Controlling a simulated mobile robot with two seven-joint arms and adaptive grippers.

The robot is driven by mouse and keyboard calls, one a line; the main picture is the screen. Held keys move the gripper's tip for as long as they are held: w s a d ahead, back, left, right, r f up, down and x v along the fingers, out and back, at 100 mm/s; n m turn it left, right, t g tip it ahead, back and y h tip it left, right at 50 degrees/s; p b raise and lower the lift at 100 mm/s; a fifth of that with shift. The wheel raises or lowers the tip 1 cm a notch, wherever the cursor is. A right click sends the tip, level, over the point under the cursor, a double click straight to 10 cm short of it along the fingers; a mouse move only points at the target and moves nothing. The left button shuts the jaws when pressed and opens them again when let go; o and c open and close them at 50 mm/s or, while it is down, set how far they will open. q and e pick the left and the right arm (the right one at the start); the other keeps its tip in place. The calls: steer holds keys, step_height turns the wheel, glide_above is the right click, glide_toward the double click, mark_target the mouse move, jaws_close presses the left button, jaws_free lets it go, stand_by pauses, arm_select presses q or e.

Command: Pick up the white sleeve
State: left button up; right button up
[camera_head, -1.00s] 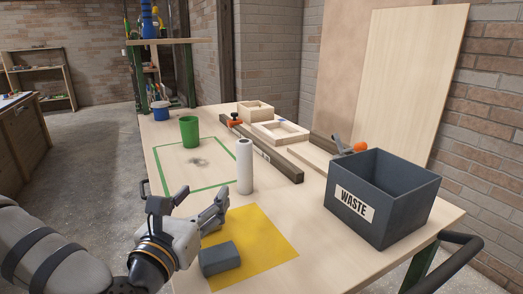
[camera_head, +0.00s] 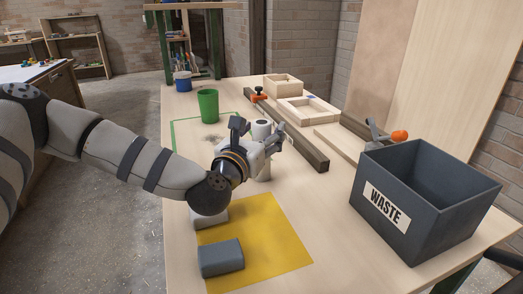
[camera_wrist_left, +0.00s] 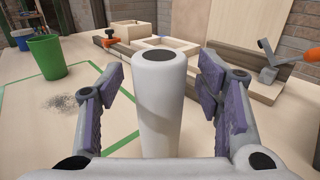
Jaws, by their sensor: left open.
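The white sleeve (camera_head: 262,131) is an upright hollow cylinder on the workbench, near the edge of the green taped square; my left gripper partly hides it in the head view. In the left wrist view the sleeve (camera_wrist_left: 160,108) stands upright between the two finger pads. My left gripper (camera_head: 256,134) is open around the sleeve, and in the wrist view (camera_wrist_left: 160,100) gaps show on both sides of it. My right gripper is not in view.
A green cup (camera_head: 208,105) stands left of the sleeve. A dark waste bin (camera_head: 415,222) sits at the right. A grey block (camera_head: 221,257) lies on a yellow mat (camera_head: 285,258), with another grey piece partly under my arm. A long dark beam (camera_head: 305,146) lies behind.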

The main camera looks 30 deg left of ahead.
arm_select(q)
steer(key=shift+w, duration=0.1)
steer(key=c, duration=1.3)
